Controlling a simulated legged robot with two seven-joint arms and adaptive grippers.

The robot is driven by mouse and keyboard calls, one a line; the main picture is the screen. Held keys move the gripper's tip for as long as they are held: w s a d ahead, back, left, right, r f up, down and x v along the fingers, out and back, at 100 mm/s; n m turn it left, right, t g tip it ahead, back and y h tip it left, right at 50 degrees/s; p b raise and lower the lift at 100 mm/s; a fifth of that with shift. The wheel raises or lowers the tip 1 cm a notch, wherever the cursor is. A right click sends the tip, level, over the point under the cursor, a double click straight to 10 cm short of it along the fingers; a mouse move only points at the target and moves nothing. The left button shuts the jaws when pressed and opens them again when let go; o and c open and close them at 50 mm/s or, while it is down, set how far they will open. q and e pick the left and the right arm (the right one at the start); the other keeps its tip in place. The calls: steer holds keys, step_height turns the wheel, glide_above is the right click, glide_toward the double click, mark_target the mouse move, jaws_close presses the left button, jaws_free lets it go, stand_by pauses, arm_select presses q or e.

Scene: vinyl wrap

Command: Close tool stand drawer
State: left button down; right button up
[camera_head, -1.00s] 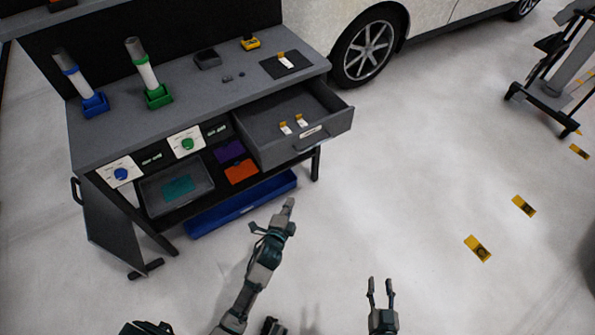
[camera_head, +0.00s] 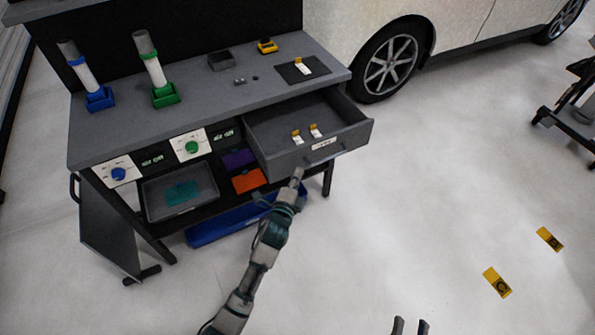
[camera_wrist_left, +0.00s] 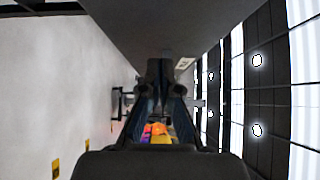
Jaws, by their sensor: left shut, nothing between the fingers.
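The tool stand drawer (camera_head: 345,143) is pulled out of the right side of the grey workbench. Its dark grey front carries a handle and a white label, and two small yellow-and-white items lie inside. My left gripper (camera_head: 297,174) is shut and empty, just in front of and below the drawer front; I cannot tell whether it touches. In the left wrist view the closed fingers (camera_wrist_left: 166,85) point towards a large grey surface (camera_wrist_left: 150,25), likely the drawer. My right gripper (camera_head: 410,326) is at the bottom edge, fingers apart and empty, far from the drawer.
The bench top (camera_head: 215,100) holds a blue stand (camera_head: 100,98) and a green stand (camera_head: 165,95) with white rolls. A grey bin (camera_head: 205,190) and a blue tray (camera_head: 215,232) are below. A car (camera_head: 470,30) stands behind.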

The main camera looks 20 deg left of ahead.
arm_select(q)
steer(key=shift+w+a, duration=0.3)
steer(key=shift+a, duration=0.2)
steer(key=shift+w+a, duration=0.25)
steer(key=shift+a, duration=0.2)
steer(key=shift+d, duration=0.15)
